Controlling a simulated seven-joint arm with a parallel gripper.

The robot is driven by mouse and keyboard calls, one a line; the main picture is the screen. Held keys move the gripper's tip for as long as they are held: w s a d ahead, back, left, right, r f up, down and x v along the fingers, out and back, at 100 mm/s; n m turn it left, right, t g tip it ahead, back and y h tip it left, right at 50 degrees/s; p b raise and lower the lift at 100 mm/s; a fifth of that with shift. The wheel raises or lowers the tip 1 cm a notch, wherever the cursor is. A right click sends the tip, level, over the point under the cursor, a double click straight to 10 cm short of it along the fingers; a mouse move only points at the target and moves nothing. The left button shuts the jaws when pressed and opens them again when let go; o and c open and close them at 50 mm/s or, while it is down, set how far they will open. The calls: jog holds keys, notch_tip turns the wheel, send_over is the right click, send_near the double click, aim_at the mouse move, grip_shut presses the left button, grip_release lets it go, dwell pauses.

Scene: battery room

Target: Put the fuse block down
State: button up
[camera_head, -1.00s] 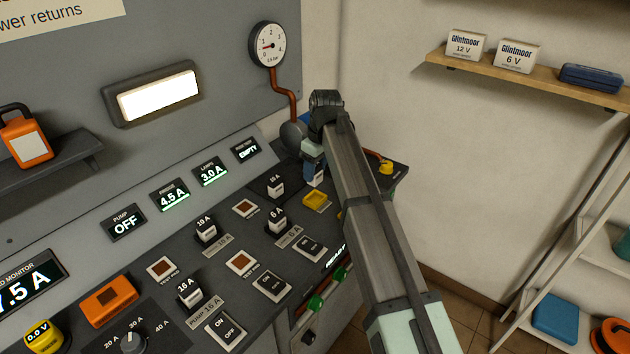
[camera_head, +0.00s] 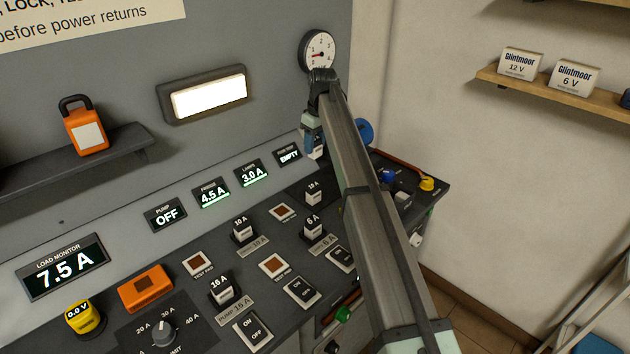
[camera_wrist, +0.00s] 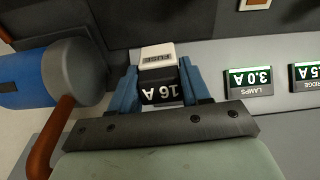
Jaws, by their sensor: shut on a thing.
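The fuse block (camera_wrist: 160,88) is held between the two blue fingers of my gripper (camera_wrist: 158,70) in the wrist view. In the head view my gripper (camera_head: 312,142) points down over the back of the sloped console (camera_head: 195,320), just right of the EMPTY display (camera_head: 288,155). Only a small pale part of the held block shows there. The block appears clear of the console. My arm hides the console area below and right of the gripper.
Fuses marked 16 A (camera_head: 222,290), 10 A (camera_head: 242,231) and 6 A (camera_head: 313,227) stand on the console among switches. A blue cylinder with a grey end (camera_wrist: 75,72) and a red-brown pipe (camera_wrist: 48,135) are close beside my gripper. A pressure gauge (camera_head: 318,50) hangs above it.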

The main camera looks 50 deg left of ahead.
jog(key=shift+w+a+r, duration=0.1)
jog(key=shift+w+a, duration=0.2)
jog(key=shift+a, duration=0.1)
jog(key=shift+f+m, duration=0.4)
jog(key=shift+f, duration=4.65)
jog(key=o, duration=1.2)
jog(key=shift+f, duration=0.1)
jog(key=r, duration=0.4)
jog(key=d+r, duration=0.1)
jog(key=r, duration=0.3)
jog(key=d+r, duration=0.1)
jog(key=r, duration=0.3)
